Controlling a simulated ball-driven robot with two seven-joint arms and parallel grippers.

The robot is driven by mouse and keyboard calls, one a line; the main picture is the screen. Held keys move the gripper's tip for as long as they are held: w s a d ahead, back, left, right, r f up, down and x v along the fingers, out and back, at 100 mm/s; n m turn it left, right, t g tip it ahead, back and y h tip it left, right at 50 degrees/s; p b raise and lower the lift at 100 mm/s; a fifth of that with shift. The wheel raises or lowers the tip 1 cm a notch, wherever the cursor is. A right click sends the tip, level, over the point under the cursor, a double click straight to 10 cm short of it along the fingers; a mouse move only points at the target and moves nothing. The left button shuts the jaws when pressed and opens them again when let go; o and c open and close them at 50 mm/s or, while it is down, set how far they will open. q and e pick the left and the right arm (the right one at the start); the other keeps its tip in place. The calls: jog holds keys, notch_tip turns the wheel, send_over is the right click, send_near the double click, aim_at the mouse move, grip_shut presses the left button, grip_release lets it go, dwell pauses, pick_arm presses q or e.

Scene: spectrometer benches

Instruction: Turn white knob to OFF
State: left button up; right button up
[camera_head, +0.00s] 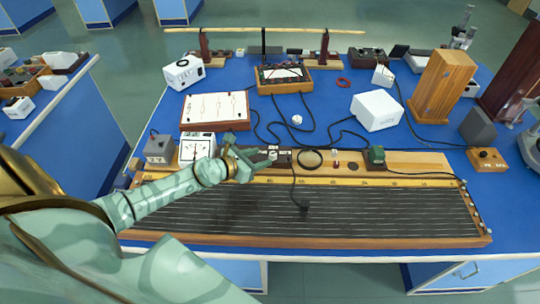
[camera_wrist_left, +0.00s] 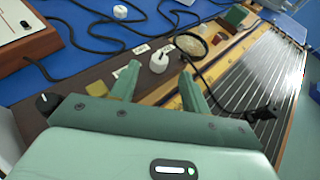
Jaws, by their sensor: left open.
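The white knob (camera_wrist_left: 159,62) is a small round white knob on a dark strip, seen in the left wrist view between and just beyond my fingertips. Small pale labels lie beside it, too small to read. In the head view, a small white spot on the dark strip (camera_head: 273,153) looks like the same knob, just right of my gripper. My left gripper (camera_head: 238,158) is open and empty, reaching over the long instrument; its two fingers (camera_wrist_left: 159,72) are apart in the wrist view. I cannot tell whether they touch the knob. My right gripper is not in view.
The long wire-strung board (camera_head: 320,213) fills the bench front. A white-faced meter (camera_head: 196,148) stands left of my gripper. A black ring (camera_head: 310,159) and a green block (camera_head: 376,155) are to its right. Loose black cables and another small white piece (camera_head: 297,119) lie behind.

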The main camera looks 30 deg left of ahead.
aim_at(272, 154)
pick_arm(q)
jog(key=b+x, duration=0.1)
jog(key=x, duration=0.4)
